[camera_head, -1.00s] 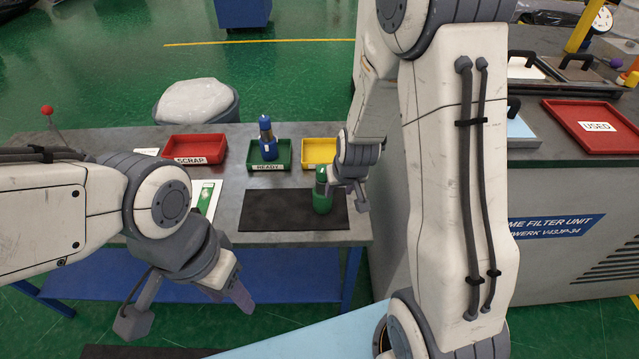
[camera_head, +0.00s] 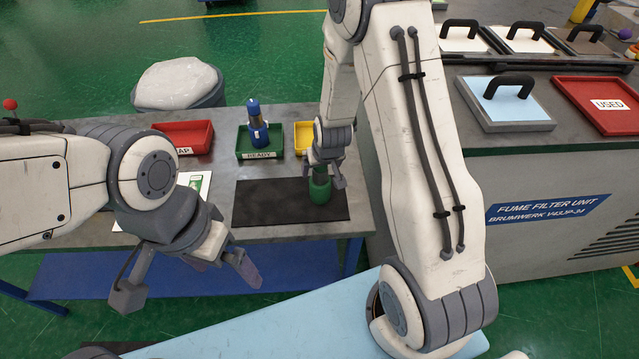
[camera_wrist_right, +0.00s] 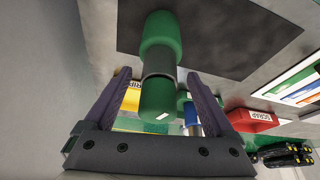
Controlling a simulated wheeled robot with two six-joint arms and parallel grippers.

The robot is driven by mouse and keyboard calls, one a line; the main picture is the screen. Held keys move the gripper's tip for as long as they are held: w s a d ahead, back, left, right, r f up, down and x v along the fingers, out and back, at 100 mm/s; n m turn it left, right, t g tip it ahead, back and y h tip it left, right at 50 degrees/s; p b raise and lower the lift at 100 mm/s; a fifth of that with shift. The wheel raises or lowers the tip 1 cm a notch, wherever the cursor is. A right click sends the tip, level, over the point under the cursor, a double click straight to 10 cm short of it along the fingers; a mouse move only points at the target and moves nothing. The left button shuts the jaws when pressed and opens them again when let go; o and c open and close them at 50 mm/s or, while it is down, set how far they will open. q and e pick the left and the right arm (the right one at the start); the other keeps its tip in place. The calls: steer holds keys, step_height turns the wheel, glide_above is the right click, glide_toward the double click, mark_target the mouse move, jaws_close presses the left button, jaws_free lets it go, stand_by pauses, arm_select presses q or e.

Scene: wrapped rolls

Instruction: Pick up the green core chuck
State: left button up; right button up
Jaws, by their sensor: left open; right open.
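The green core chuck (camera_head: 319,189) stands on the black mat (camera_head: 265,205) near the mat's right side. In the right wrist view, the green core chuck (camera_wrist_right: 160,55) shows a green body with a dark grey band. My right gripper (camera_head: 327,175) is at its upper part, and its fingers partly hide it in the head view. In the right wrist view, the right gripper's fingers (camera_wrist_right: 160,88) are open, one on each side of the chuck, with gaps visible. My left gripper (camera_head: 195,285) is open and empty, in front of the table.
A green READY tray (camera_head: 245,147) holds a blue-topped item (camera_head: 254,112). A red tray (camera_head: 195,138) stands left of it and a yellow tray (camera_head: 302,138) right. A fume filter unit (camera_head: 540,215) stands to the right of the table.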

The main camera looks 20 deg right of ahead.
steer(key=shift+x, duration=1.25)
jaws_close()
steer(key=shift+r, duration=0.2)
